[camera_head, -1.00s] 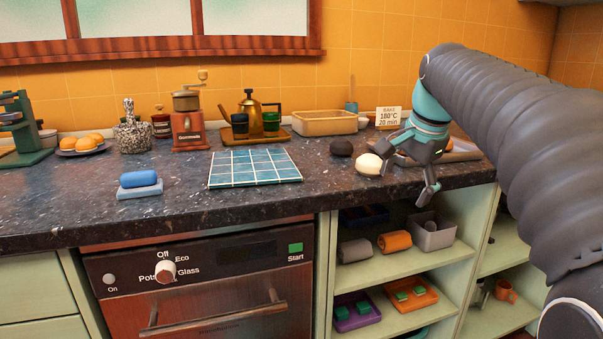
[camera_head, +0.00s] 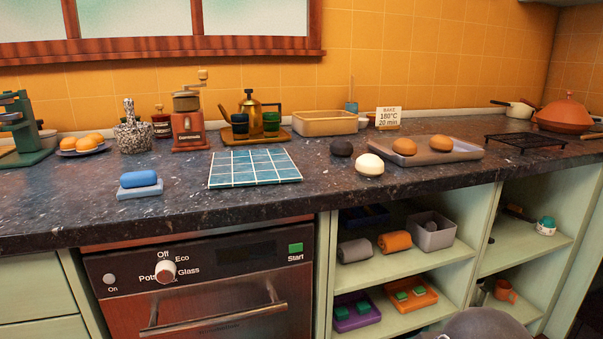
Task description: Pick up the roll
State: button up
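Two brown bread rolls, the left one (camera_head: 404,146) and the right one (camera_head: 441,143), sit apart on a grey baking tray (camera_head: 468,153) on the counter. Several lighter rolls (camera_head: 84,144) sit on a dark plate (camera_head: 63,153) at the far left. On the shelf below the counter lie a grey rolled cloth (camera_head: 355,250) and an orange rolled cloth (camera_head: 394,242). My gripper is not in view. Only a dark piece of my arm shows at the bottom right edge.
A white egg-shaped object (camera_head: 369,165) and a dark one (camera_head: 341,148) stand just left of the tray. A black wire rack (camera_head: 526,141) and terracotta pot (camera_head: 565,115) are to the right. A blue tiled mat (camera_head: 253,168) lies mid-counter.

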aim_at(405, 147)
jog(key=k, duration=0.6)
jog(key=z, duration=0.6)
jog(key=i, duration=1.4)
jog(key=u, duration=0.05)
